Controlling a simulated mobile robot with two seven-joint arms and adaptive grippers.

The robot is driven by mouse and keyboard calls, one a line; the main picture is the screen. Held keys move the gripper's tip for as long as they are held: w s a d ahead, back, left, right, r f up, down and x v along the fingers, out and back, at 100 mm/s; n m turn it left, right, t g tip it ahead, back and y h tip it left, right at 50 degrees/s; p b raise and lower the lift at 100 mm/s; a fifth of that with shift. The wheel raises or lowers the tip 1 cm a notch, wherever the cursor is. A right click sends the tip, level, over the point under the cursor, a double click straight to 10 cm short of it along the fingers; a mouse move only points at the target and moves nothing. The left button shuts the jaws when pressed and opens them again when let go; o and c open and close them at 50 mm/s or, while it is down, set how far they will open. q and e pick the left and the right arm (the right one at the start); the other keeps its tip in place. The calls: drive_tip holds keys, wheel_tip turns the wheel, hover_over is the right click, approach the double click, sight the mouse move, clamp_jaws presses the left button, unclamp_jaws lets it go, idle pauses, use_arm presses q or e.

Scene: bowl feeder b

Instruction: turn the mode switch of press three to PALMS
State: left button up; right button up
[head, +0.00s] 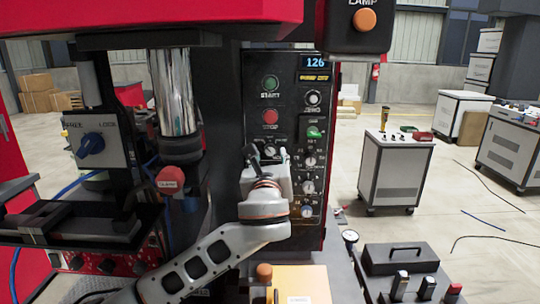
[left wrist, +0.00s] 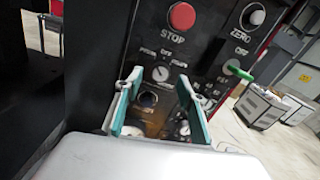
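The mode switch, a small round pale selector with lettering around it, shows in the left wrist view (left wrist: 161,74) on the black control panel, below the red STOP button. Its labels and pointer setting are too small to read surely. In the head view, my left gripper (head: 269,148) is in front of the panel below STOP and partly covers this area. In the left wrist view, the two teal-padded fingers of my left gripper (left wrist: 159,77) are apart, with the switch seen between their tips and nothing held. I cannot tell whether they touch the panel. My right gripper is not in view.
Close by are the STOP button (left wrist: 182,16), the ZERO knob (left wrist: 252,16) and a green-handled switch (left wrist: 240,72). The START button (head: 270,83) is above. The press ram (head: 173,92) stands left of the panel; a gauge and handled block (head: 400,260) are at lower right.

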use_arm(q)
drive_tip(key=shift+w, duration=0.95)
drive_tip(key=shift+c, duration=0.3)
drive_tip(key=c, duration=1)
drive_tip(key=shift+c, duration=0.2)
